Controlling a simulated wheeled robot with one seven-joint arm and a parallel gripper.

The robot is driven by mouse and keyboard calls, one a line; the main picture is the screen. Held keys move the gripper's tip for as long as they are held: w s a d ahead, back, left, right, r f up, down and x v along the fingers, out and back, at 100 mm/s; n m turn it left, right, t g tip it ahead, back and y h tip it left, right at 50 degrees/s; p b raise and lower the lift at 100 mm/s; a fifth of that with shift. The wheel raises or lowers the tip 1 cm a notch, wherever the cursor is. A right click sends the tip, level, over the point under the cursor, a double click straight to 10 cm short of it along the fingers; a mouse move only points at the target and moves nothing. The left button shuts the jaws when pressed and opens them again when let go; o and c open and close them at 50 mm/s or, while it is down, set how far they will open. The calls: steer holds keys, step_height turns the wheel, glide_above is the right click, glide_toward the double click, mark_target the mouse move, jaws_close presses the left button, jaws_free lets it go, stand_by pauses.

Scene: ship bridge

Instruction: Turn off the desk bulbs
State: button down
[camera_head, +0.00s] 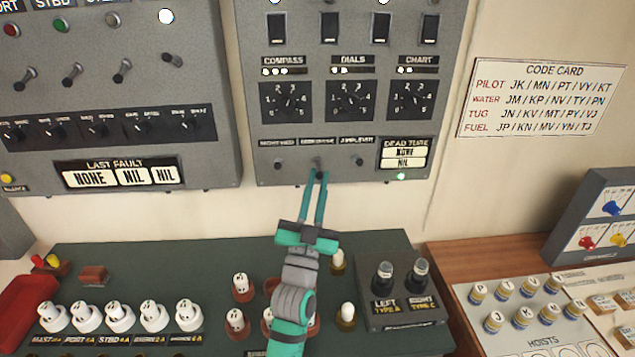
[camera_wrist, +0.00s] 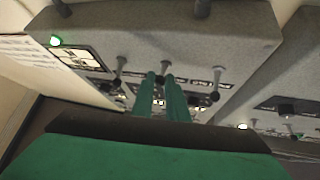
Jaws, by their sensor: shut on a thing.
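The dark grey middle panel (camera_head: 345,105) on the wall carries a row of three small toggle levers along its bottom, under labels too small to read surely. My gripper (camera_head: 318,175) reaches up to the middle lever (camera_head: 319,162), its two teal fingers shut on it. In the wrist view my gripper (camera_wrist: 161,80) has the middle lever (camera_wrist: 160,70) between the fingertips. The left lever (camera_head: 278,164) and right lever (camera_head: 360,161) stand free on either side. No lit desk bulb can be made out; my arm hides part of the desk.
A green lamp (camera_head: 401,177) glows at the panel's lower right. The left panel (camera_head: 110,95) has more levers and knobs. White-topped plugs (camera_head: 120,316) and a black-topped holder (camera_head: 400,300) stand on the desk below. The wall right of the middle panel holds a code card (camera_head: 540,98).

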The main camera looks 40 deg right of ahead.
steer(key=shift+w+d+f+m+h, duration=0.1)
steer(key=shift+d+f+m+h, duration=0.1)
steer(key=shift+m+h, duration=0.15)
steer(key=shift+a, duration=0.15)
steer(key=c, duration=1.7)
jaws_free()
steer(key=shift+c, duration=0.2)
steer(key=v, duration=0.7)
steer(key=shift+f, duration=0.2)
steer(key=shift+a, duration=0.1)
